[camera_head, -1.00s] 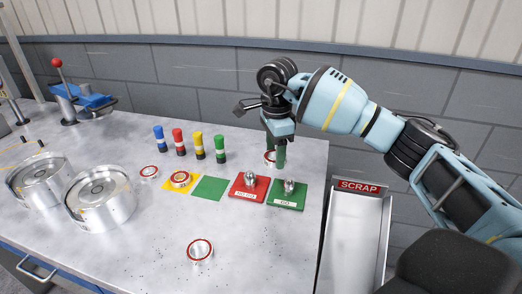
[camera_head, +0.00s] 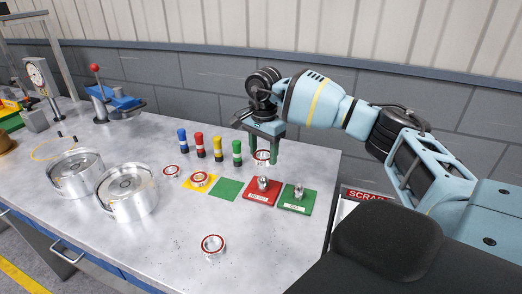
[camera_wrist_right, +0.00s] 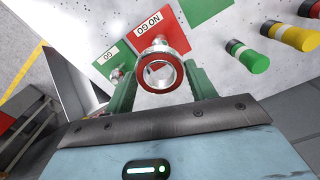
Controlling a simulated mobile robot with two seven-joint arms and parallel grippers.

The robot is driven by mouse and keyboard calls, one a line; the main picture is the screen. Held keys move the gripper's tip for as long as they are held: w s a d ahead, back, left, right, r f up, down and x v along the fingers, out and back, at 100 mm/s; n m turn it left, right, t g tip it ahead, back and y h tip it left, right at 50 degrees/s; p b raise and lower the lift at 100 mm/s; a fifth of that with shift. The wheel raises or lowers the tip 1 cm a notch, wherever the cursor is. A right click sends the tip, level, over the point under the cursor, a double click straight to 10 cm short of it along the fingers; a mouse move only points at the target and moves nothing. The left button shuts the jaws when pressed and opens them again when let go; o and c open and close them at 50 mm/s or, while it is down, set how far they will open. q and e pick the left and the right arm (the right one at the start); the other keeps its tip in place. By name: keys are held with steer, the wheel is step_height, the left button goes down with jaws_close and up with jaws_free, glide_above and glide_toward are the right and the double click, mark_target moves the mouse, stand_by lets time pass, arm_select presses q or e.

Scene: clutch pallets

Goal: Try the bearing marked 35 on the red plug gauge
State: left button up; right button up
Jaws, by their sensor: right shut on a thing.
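My right gripper (camera_head: 262,152) is shut on a red-rimmed metal bearing (camera_head: 262,157), held above the back right of the bench. In the right wrist view the bearing (camera_wrist_right: 162,72) sits between the two green fingers, and I see through its hole. No number on it is readable. The red plug gauge, a red NO GO plate (camera_head: 262,200) with an upright metal plug (camera_head: 263,184), stands below and in front of the held bearing. In the wrist view the plug's top (camera_wrist_right: 159,42) shows just beyond the bearing's rim; they look apart. My left gripper is not in view.
A green GO plate (camera_head: 296,204) with its own plug adjoins on the right. Other bearings lie left (camera_head: 171,171), on a yellow square (camera_head: 199,180) and in front (camera_head: 213,246). Several coloured cylinders (camera_head: 218,149) stand behind. The scrap chute (camera_head: 362,195) is right of the bench.

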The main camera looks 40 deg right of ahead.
mark_target(263, 176)
steer(key=shift+f+b, duration=0.75)
steer(key=shift+f, duration=1.8)
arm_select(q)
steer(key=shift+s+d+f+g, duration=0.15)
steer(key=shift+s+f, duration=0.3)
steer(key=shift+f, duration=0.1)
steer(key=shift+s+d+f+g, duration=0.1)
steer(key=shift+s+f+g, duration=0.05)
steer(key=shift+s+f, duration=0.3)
arm_select(e)
steer(key=shift+f, duration=0.15)
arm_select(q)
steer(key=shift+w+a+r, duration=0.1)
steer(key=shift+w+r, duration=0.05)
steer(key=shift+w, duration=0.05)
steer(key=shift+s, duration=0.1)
arm_select(e)
steer(key=shift+f, duration=0.45)
steer(key=o, duration=1.6)
steer(key=shift+r, duration=0.1)
